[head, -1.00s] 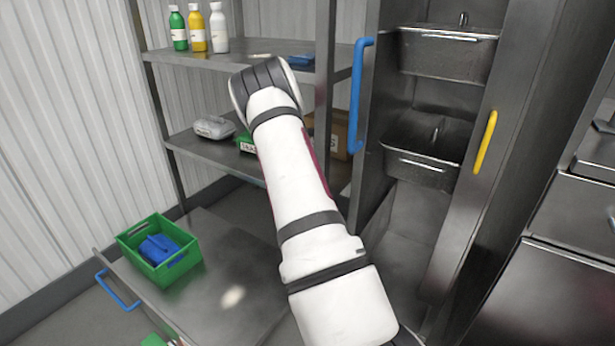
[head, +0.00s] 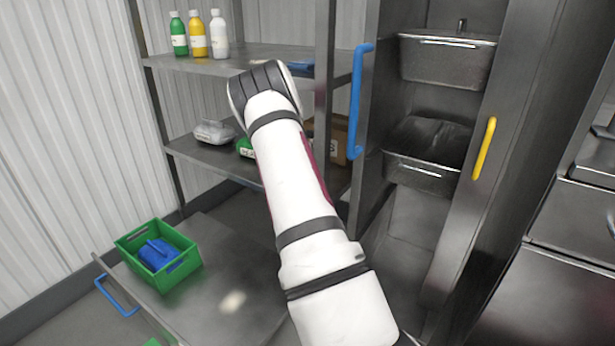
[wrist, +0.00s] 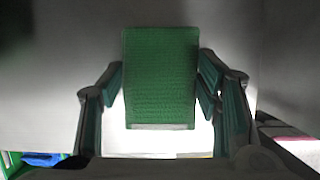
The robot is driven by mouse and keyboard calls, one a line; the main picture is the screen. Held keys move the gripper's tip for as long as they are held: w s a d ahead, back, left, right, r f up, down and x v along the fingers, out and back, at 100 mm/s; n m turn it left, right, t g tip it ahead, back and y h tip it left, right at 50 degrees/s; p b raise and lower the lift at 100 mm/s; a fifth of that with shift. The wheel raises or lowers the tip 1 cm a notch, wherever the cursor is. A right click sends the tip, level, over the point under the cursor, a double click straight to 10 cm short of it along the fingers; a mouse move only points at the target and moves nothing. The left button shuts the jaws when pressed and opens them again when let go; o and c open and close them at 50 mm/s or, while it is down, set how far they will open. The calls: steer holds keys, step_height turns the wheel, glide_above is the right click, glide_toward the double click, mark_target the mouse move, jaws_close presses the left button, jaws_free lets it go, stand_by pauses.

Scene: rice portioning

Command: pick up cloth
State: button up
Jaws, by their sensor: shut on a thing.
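A green cloth (wrist: 160,75), folded into a flat textured block, fills the middle of the wrist view. My gripper (wrist: 160,95) has a finger on each side of the cloth and is shut on it. A bright pale surface shows behind the cloth's lower edge. In the head view, my arm reaches toward the shelf rack; the gripper and the held cloth are hidden there.
A steel shelf rack (head: 215,68) holds several bottles (head: 198,35) on top and a grey item (head: 213,132) below. A green crate (head: 192,262) with a blue item (head: 158,254) stands on a cart (head: 215,290). An open cabinet with steel pans (head: 447,62) is at right.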

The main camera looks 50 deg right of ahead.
step_height(320, 180, up, 3)
steer(key=shift+d+r+p, duration=0.1)
steer(key=shift+r+p, duration=0.1)
steer(key=shift+p, duration=0.5)
steer(key=a+p, duration=0.4)
steer(key=a, duration=1.4)
steer(key=shift+s+f, duration=0.3)
steer(key=shift+s, duration=0.15)
